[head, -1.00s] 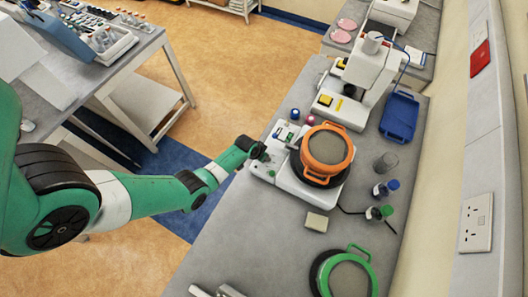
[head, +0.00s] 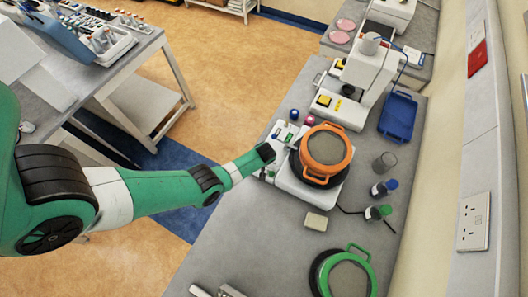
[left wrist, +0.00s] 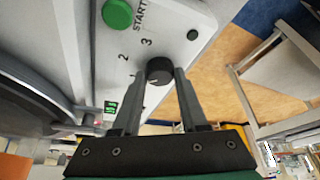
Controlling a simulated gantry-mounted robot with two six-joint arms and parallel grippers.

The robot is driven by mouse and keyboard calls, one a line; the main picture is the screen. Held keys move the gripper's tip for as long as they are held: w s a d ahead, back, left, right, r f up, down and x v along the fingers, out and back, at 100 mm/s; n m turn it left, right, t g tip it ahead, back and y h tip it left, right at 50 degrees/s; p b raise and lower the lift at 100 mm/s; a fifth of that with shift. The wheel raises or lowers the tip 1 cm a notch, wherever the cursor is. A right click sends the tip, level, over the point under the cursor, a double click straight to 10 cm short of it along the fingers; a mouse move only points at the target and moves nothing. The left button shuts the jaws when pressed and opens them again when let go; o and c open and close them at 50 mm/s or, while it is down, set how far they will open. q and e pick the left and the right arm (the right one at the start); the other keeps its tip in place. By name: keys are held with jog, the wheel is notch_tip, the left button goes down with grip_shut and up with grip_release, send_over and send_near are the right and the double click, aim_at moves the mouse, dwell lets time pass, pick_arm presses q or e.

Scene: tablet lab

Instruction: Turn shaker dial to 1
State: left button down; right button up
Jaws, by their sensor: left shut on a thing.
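The shaker (head: 284,182) is a white machine on the grey bench, with an orange-rimmed round sieve (head: 325,146) on its dark platform. In the left wrist view its white panel (left wrist: 185,22) shows a black dial (left wrist: 159,71), printed numbers 2 and 3, a green START button (left wrist: 117,14) and a small lit green display (left wrist: 110,107). My left gripper (left wrist: 161,75) is shut on the dial, one finger on each side. In the head view my left wrist hides the dial. My right gripper is not in view.
Blue and pink-capped bottles (head: 310,121) stand behind the shaker. A blue tray (head: 398,116) sits toward the wall.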

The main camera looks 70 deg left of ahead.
pick_arm(q)
jog(key=shift+w+f+n+g, duration=0.1)
jog(key=shift+n+g, duration=0.6)
jog(key=shift+n, duration=1)
jog(key=shift+c, duration=2.2)
grip_release()
